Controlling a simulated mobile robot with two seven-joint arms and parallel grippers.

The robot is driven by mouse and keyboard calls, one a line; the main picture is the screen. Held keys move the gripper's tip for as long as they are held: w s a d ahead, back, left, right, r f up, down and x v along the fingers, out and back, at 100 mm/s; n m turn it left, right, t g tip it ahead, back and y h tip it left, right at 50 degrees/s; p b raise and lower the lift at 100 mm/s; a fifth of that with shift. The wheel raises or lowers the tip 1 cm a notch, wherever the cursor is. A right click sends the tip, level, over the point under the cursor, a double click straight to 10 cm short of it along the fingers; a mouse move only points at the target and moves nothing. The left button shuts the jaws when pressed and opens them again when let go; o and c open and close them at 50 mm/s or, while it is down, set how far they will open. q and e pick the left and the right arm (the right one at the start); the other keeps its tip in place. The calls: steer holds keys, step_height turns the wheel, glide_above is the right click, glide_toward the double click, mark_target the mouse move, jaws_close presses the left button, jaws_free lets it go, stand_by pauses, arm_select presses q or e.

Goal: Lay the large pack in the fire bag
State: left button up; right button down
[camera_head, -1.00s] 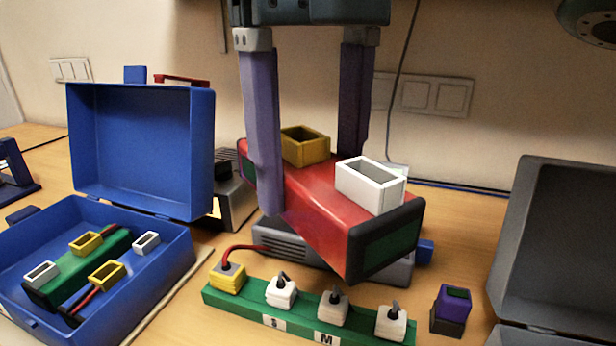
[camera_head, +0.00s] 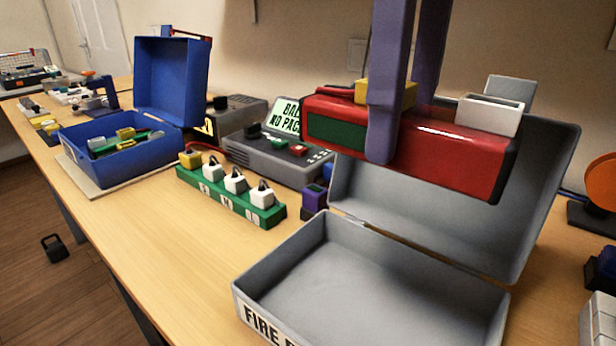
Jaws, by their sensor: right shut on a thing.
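The large pack (camera_head: 450,158) is a red block with dark ends, a green panel, and a yellow and a white socket on top. My right gripper (camera_head: 390,130) has its two long purple fingers shut on it and holds it in the air, roughly level. The fire bag (camera_head: 258,288) is a grey open case with a "FIRE" label on its front, partly cut off by the lower edge. Its lid (camera_head: 545,190) stands open behind, and the pack hangs in front of the lid, above the empty tray. My left gripper is not in view.
A purple block (camera_head: 314,198) and a green socket strip (camera_head: 222,196) stand left of the bag. A grey charger (camera_head: 270,160) with a lit display is behind them. A blue case (camera_head: 130,168) stands open farther left. An orange round thing (camera_head: 603,185) is at the right.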

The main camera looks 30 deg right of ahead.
steer(key=b, duration=0.4)
glide_toward(367, 321)
step_height(367, 321, down, 5)
steer(key=shift+f, duration=0.4)
steer(key=shift+f, duration=0.1)
steer(key=shift+c, duration=0.4)
jaws_free()
step_height(367, 321, up, 12)
steer(key=p, duration=0.2)
